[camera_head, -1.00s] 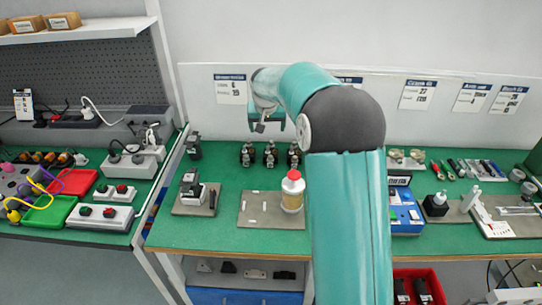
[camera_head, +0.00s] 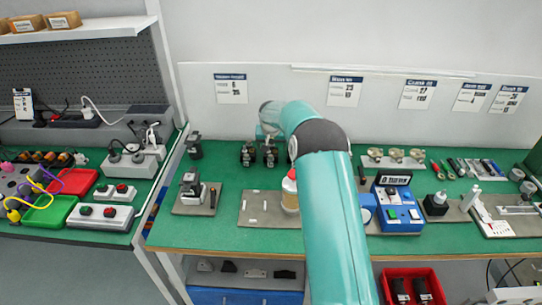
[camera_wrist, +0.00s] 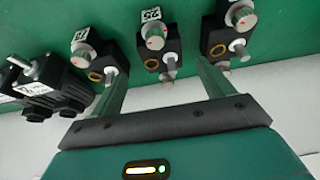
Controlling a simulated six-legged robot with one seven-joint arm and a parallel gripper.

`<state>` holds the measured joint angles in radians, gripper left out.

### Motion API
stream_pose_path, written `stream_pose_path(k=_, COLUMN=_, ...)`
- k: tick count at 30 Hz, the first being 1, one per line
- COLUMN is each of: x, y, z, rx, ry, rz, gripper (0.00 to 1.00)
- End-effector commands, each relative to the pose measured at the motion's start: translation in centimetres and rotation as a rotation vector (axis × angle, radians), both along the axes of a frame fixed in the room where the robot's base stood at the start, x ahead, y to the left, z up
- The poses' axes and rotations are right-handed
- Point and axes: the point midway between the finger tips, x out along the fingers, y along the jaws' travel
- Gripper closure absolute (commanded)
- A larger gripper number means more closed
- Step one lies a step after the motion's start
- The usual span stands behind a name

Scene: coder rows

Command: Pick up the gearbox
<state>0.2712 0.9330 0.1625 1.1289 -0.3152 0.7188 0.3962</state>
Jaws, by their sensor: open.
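Three black block-shaped units with silver round knobs and gold rings, likely gearboxes, stand in a row in the wrist view: a left one (camera_wrist: 95,52), a middle one (camera_wrist: 158,45) and a right one (camera_wrist: 232,32). In the head view, two similar dark units (camera_head: 247,155) show at the back of the green bench; my arm hides what stands to their right. My gripper (camera_wrist: 165,72) is open and empty. Its two fingers point toward the row, with the middle unit lying between and beyond the tips. No contact is visible. In the head view the fingers cannot be made out.
Black ribbed parts (camera_wrist: 50,85) stand left of the row in the wrist view. A blue device (camera_head: 398,212) stands to the right.

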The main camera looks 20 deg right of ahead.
Motion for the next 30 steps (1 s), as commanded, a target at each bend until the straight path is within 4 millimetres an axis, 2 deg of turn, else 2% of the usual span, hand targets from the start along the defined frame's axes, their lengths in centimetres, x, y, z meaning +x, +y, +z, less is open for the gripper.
stream_pose_path(k=10, x=1.4, y=-0.2, z=-4.3, rx=0.003, ry=0.002, rz=-0.001, gripper=0.2)
stream_pose_path(k=20, x=1.7, y=-0.4, z=-4.9, rx=0.001, ry=0.001, rz=-0.001, gripper=0.2)
stream_pose_path(k=27, x=1.7, y=-0.4, z=-4.9, rx=0.001, ry=0.001, rz=-0.001, gripper=0.67)
stream_pose_path(k=28, x=1.7, y=-0.4, z=-4.9, rx=0.0, ry=0.001, rz=0.0, gripper=0.71)
stream_pose_path(k=30, x=1.8, y=-0.4, z=-4.8, rx=0.0, ry=-0.001, rz=-0.001, gripper=0.71)
